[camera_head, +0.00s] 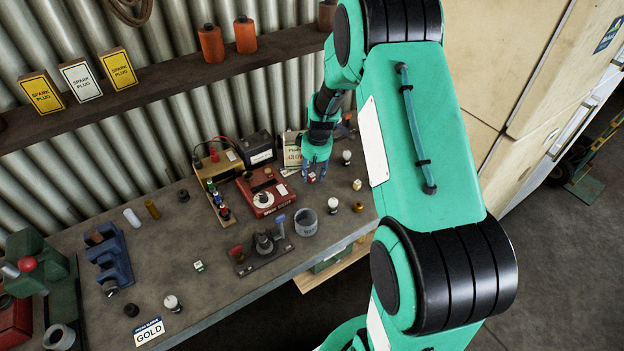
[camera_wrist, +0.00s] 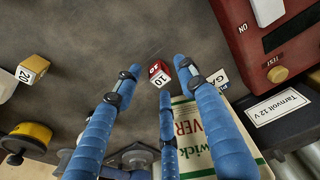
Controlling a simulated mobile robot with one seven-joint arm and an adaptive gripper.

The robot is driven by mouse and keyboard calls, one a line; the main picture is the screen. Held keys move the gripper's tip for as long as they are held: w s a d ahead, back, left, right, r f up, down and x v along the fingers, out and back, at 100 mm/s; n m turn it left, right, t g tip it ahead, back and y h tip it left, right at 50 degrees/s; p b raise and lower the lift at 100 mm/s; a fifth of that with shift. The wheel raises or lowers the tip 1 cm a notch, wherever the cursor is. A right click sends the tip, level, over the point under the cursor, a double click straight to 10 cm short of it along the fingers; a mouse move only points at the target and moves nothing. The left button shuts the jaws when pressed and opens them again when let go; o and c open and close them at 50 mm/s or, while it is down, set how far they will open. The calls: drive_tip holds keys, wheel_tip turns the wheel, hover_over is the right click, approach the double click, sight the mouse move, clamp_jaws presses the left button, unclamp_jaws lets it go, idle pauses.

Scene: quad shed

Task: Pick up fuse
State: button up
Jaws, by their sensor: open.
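A small red and white fuse (camera_wrist: 159,75) marked 10 sits on the bench between my fingertips in the wrist view. In the head view the red fuse (camera_head: 312,177) is partly hidden at the fingertips. My gripper (camera_wrist: 157,79), with blue fingers, is open around this fuse. I cannot tell whether any finger touches it. The gripper (camera_head: 314,170) also shows low over the bench in the head view. A yellow and white fuse (camera_wrist: 33,68) marked 20 is apart to the left; it also shows in the head view (camera_head: 356,185). A green and white fuse (camera_head: 199,266) lies nearer the front edge.
A red tester (camera_head: 264,190) and a black battery (camera_head: 257,150) stand left of the gripper. A white and green box (camera_head: 292,152) is close behind it. Bare bench (camera_head: 190,225) lies to the left.

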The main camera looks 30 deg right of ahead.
sight(312, 175)
drive_tip(key=shift+f, duration=0.1)
idle(0.5)
drive_tip(key=c, duration=0.8)
drive_tip(key=shift+c, duration=0.2)
drive_tip(key=shift+o, duration=0.2)
wheel_tip(312, 175, up, 10)
drive_tip(key=p, duration=0.1)
idle(0.3)
